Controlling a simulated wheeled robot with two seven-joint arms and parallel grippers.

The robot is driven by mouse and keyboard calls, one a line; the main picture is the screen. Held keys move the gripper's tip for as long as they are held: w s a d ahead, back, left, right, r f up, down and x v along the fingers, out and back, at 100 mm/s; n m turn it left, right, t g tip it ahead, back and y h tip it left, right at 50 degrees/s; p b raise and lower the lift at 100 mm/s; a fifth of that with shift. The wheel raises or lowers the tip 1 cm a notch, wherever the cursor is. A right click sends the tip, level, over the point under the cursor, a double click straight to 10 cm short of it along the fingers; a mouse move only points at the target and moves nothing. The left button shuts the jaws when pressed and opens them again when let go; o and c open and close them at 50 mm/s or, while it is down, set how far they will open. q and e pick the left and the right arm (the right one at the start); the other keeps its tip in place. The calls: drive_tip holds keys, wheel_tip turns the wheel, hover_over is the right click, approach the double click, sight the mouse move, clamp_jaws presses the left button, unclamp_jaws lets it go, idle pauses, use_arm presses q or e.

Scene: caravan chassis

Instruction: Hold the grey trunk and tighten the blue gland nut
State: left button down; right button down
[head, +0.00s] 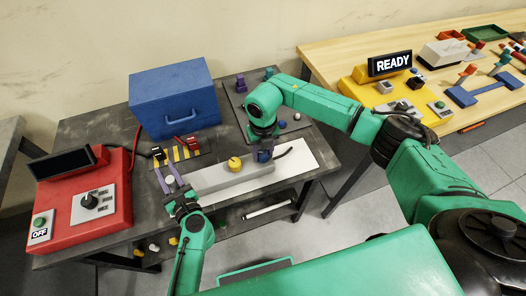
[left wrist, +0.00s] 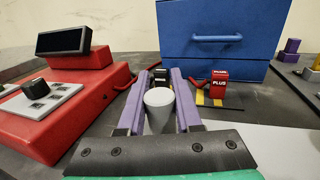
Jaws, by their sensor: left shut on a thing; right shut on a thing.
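The grey trunk (head: 222,178) lies along the white strip on the dark bench, with a yellow knob (head: 234,163) on top. My left gripper (head: 167,179) has its purple fingers at the trunk's left end. In the left wrist view (left wrist: 160,90) they close around a light grey round piece (left wrist: 160,112), which looks like the trunk's end. My right gripper (head: 263,150) points down at the trunk's right end, shut on what looks like the blue gland nut (head: 263,156). The wrist above hides most of the nut. A short black cable (head: 284,154) sticks out to its right.
A red control box (head: 70,215) reading OFF stands at left. A blue case (head: 172,95) stands behind, with red and black clamps (head: 185,142) before it. Purple posts and small balls are at the back right. A wooden bench (head: 330,55) holds a yellow READY box (head: 400,95).

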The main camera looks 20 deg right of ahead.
sight(263, 152)
drive_tip(key=m, duration=0.6)
drive_tip(key=shift+m, duration=0.4)
idle(0.3)
drive_tip(key=shift+c, duration=1.9)
unclamp_jaws()
wheel_tip(263, 152, up, 12)
use_arm(q)
drive_tip(key=c, duration=0.5)
unclamp_jaws()
